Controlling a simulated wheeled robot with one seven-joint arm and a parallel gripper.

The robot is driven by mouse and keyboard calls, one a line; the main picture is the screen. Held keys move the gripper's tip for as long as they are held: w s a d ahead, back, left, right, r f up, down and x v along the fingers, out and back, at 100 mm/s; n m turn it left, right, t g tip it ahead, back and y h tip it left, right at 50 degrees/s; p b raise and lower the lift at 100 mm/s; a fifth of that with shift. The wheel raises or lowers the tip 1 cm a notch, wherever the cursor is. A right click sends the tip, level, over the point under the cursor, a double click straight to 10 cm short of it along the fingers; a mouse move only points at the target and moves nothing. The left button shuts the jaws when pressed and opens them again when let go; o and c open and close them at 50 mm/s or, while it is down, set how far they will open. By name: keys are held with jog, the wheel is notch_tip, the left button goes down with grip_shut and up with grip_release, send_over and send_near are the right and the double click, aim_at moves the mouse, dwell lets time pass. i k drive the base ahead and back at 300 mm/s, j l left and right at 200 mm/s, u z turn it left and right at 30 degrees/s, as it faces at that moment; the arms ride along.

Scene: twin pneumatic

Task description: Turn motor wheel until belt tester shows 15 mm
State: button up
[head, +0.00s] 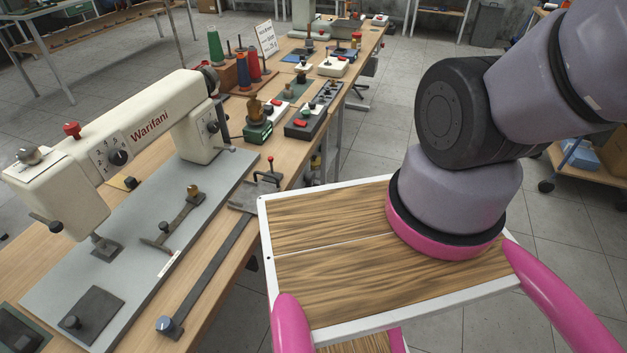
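My gripper is not in view; only my arm's lower links show at the right. I cannot pick out a motor wheel or a belt tester with certainty, and no millimetre reading is legible. A cream sewing machine (150,128) marked "Warifani" stands on the bench at the left, with a dark round wheel (210,79) at its far end.
The wooden bench (228,292) runs from front left to back centre. Thread spools (243,72), a handwritten sign (267,39) and several small devices crowd its far part. A shelf cart (592,160) stands at the right. Tiled floor (385,128) is open beyond the bench's right side.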

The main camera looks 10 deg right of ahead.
aim_at(308, 178)
jog(key=i+l+u, duration=0.1)
jog(key=l+u, duration=0.35)
jog(key=l, duration=0.15)
jog(key=l+u, duration=0.45)
jog(key=k+z, duration=0.2)
jog(key=k, duration=0.65)
